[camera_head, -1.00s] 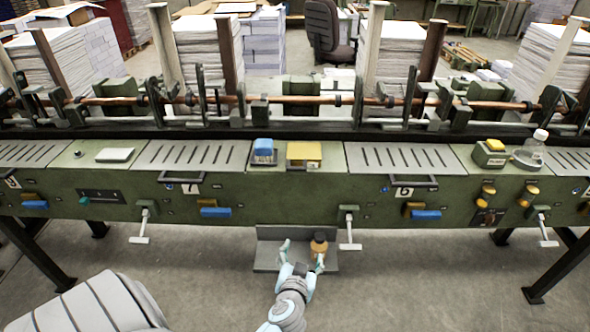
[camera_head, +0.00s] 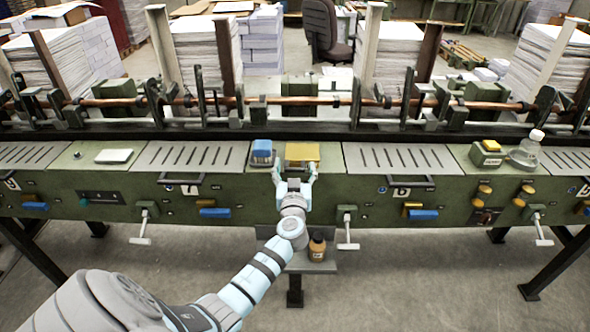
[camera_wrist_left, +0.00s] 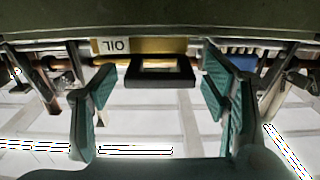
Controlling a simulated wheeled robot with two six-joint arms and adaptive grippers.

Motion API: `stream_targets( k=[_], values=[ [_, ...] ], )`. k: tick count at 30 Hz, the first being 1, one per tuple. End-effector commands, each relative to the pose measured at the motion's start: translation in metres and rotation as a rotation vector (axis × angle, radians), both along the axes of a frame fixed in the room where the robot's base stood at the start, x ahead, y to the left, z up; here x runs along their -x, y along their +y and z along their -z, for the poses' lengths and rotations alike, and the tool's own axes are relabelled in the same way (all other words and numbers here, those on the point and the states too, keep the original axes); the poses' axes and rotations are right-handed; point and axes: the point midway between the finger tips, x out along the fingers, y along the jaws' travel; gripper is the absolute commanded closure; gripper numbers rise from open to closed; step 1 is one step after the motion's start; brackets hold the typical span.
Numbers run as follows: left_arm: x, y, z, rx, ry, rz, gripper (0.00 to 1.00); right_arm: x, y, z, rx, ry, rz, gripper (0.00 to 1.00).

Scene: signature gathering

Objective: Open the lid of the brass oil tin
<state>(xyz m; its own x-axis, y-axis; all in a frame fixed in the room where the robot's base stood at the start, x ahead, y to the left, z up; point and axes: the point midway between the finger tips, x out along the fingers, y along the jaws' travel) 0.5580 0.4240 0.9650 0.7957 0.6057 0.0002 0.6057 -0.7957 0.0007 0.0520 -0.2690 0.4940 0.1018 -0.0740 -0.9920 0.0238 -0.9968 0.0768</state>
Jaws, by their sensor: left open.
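The brass oil tin (camera_head: 301,150) sits on the green machine's front ledge, right of a blue item. In the left wrist view its yellow body (camera_wrist_left: 160,45) shows upside down with a white OIL label (camera_wrist_left: 115,46). A dark rectangular piece (camera_wrist_left: 160,72) sticks out in front of it; I cannot tell if it belongs to the lid. The lid looks closed. My left gripper (camera_head: 296,172) is open at the tin's front, with the dark piece between its fingers (camera_wrist_left: 158,90) and a gap on both sides. My right gripper is out of view.
A blue-topped item (camera_head: 262,150) stands close left of the tin. Slotted plates (camera_head: 400,157) flank this spot. A brown bottle (camera_head: 317,247) stands on a low shelf (camera_head: 325,266) below, beside my left arm. A crank handle (camera_head: 347,230) hangs to the right.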

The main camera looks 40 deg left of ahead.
Motion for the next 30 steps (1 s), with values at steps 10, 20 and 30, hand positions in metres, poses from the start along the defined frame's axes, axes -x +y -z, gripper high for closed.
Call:
stream_targets(
  k=[10, 20, 30],
  values=[
    [0.0000, -0.0002, 0.0002, 0.000, 0.000, 0.001, 0.56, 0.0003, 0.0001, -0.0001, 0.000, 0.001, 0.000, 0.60],
    [0.0001, -0.0004, 0.0003, 0.000, 0.001, 0.001, 1.00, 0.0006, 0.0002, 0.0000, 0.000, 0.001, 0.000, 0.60],
    [0.0000, -0.0007, -0.0041, -0.044, 0.035, 0.001, 1.00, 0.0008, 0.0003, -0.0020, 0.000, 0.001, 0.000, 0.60]
  ],
)
